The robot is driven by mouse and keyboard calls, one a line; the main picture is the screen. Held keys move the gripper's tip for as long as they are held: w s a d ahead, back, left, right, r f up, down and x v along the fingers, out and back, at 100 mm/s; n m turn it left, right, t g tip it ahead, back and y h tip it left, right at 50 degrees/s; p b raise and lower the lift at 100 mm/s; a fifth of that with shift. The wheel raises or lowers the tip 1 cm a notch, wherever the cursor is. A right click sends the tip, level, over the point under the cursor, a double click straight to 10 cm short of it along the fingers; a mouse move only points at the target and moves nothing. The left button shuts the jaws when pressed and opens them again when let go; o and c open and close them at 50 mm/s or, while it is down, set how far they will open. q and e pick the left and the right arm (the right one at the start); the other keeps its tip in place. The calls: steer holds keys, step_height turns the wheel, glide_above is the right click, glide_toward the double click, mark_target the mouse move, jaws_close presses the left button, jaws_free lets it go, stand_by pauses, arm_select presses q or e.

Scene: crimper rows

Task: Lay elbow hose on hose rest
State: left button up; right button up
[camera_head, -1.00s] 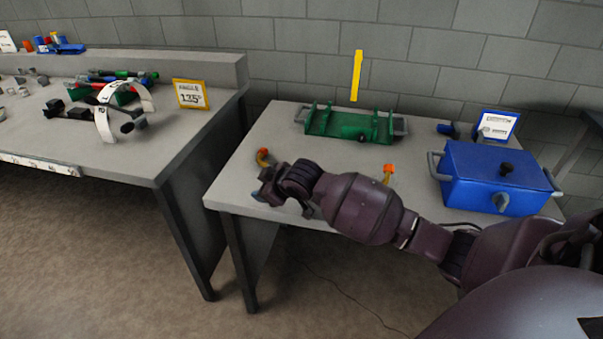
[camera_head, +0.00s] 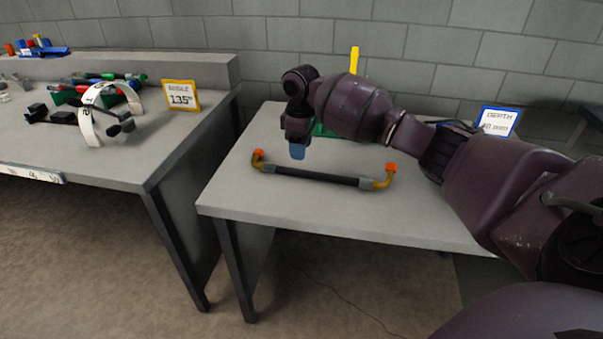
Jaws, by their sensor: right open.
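The elbow hose (camera_head: 318,177) lies on the near part of the right-hand table. It is a dark tube with grey collars, and a brass-coloured elbow with an orange end at each side. My right gripper (camera_head: 298,152) is open and empty, pointing down just behind the hose's left half and apart from it. A green rest (camera_head: 321,131), likely the hose rest, stands farther back and is mostly hidden behind my right arm. My left gripper is not in view.
A yellow upright strip (camera_head: 354,60) shows behind my arm. A blue-framed sign (camera_head: 497,121) reading DEPTH stands at the back right. The left bench (camera_head: 130,168) holds a 135° angle sign (camera_head: 181,95) and a white arc gauge (camera_head: 88,124). The table around the hose is clear.

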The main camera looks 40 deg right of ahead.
mark_target(302, 171)
step_height(302, 171, down, 3)
steer(key=shift+f+b, duration=0.1)
steer(key=shift+b, duration=0.2)
steer(key=shift+f, duration=0.3)
steer(key=f, duration=0.1)
steer(key=f+b, duration=0.1)
steer(key=f, duration=0.1)
steer(key=f+b, duration=0.1)
steer(key=shift+d+f, duration=0.2)
steer(key=shift+d, duration=0.1)
steer(key=shift+f, duration=0.3)
steer(key=shift+r, duration=0.2)
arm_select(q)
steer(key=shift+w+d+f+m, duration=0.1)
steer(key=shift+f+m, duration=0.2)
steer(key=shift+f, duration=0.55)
arm_select(e)
jaws_close()
